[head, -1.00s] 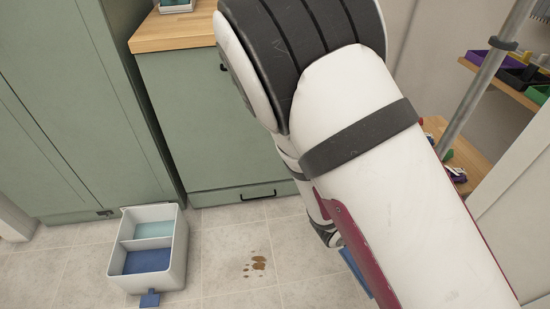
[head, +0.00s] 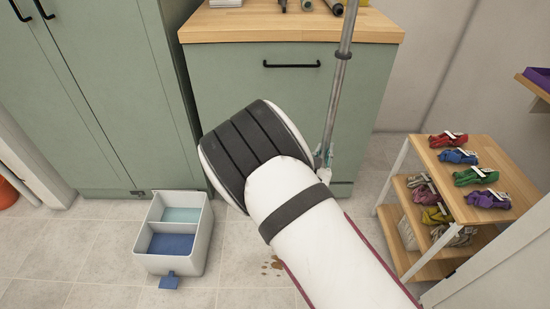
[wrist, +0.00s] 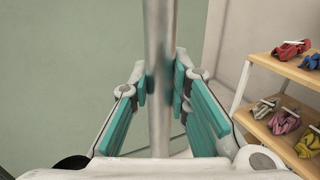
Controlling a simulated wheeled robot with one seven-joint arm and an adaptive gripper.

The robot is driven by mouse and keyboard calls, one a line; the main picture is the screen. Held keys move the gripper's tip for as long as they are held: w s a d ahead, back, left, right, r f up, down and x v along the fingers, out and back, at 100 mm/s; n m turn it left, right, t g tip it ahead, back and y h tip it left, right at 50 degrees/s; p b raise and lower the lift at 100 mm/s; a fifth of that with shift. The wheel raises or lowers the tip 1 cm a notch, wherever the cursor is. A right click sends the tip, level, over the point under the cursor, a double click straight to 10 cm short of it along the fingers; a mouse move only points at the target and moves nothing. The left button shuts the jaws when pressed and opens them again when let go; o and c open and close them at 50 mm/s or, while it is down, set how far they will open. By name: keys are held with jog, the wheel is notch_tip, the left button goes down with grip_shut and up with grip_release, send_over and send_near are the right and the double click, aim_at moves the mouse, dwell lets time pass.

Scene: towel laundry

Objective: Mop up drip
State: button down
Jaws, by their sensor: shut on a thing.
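The drip (head: 274,262) is a small patch of brown spots on the floor tiles, partly covered by my arm in the head view. My gripper (wrist: 160,88) is shut on a grey metal pole (wrist: 159,40), its teal pads on either side of it. In the head view the pole (head: 342,75) rises, slightly tilted, in front of the green cabinet. My gripper (head: 323,160) shows only in part there, behind my arm. The pole's lower end is hidden, so I cannot see what it carries.
A white two-compartment bin (head: 205,245) with light teal and blue inside stands left of the drip. A wooden shelf unit (head: 430,150) with coloured bundles stands at the right. A green cabinet (head: 235,85) with a wooden top (head: 240,25) is behind. Tiles between bin and drip are clear.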

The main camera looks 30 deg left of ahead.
jog(key=s+a+f+n+g+y, duration=0.1)
jog(key=s+a+f+n+y, duration=0.15)
jog(key=a, duration=0.45)
jog(key=s+a+f+n+g+y, duration=0.2)
jog(key=a+f+y, duration=0.15)
jog(key=a, duration=0.35)
notch_tip(320, 180, down, 8)
jog(key=b, duration=0.7)
jog(key=shift+w+a+y, duration=0.15)
jog(key=shift+y, duration=0.25)
jog(key=shift+f+b, duration=0.35)
jog(key=shift+f, duration=0.3)
